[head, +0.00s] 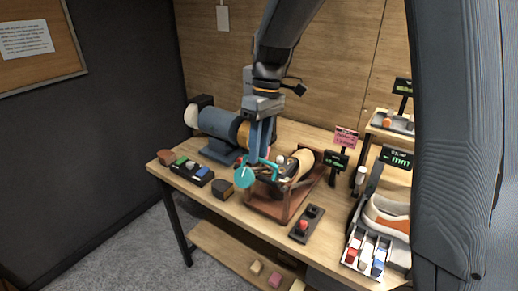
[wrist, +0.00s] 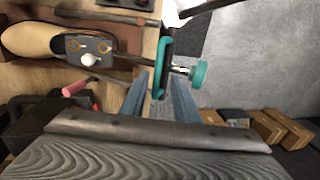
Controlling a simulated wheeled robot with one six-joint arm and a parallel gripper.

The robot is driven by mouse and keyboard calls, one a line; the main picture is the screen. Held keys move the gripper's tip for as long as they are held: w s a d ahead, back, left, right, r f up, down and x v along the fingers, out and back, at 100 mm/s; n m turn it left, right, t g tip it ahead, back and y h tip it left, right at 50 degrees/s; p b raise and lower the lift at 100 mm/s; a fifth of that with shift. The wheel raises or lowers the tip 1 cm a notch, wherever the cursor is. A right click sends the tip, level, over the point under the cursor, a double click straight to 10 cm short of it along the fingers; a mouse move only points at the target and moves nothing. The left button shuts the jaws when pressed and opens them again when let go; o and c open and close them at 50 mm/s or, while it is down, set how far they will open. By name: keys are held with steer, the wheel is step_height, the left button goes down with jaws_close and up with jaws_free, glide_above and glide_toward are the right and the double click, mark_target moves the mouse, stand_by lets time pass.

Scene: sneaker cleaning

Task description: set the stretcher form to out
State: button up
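A tan shoe-shaped form (head: 300,165) lies in a reddish-brown wooden cradle (head: 272,211) on the bench. It also shows in the wrist view (wrist: 32,40), at the upper left. A dark plate (wrist: 91,45) with two brass rings and a white knob sits at its end. A teal clamp-like bracket (wrist: 160,72) with a round teal knob (wrist: 198,74) stands at the cradle's left end; the knob shows in the head view (head: 244,177). My gripper (head: 260,158) points down beside the bracket. Its fingers (wrist: 158,90) are apart; I cannot tell whether they touch the bracket.
A blue grinder-like machine (head: 222,125) stands at the back left, with a button box (head: 192,170) before it. A small switch box (head: 306,225) is at the front edge. At right are a sneaker (head: 385,214), a tray of bottles (head: 367,252) and display signs (head: 336,162).

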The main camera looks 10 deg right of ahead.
step_height(320, 180, up, 8)
steer(key=w+d+b, duration=0.1)
steer(key=b, duration=0.1)
steer(key=shift+f, duration=0.2)
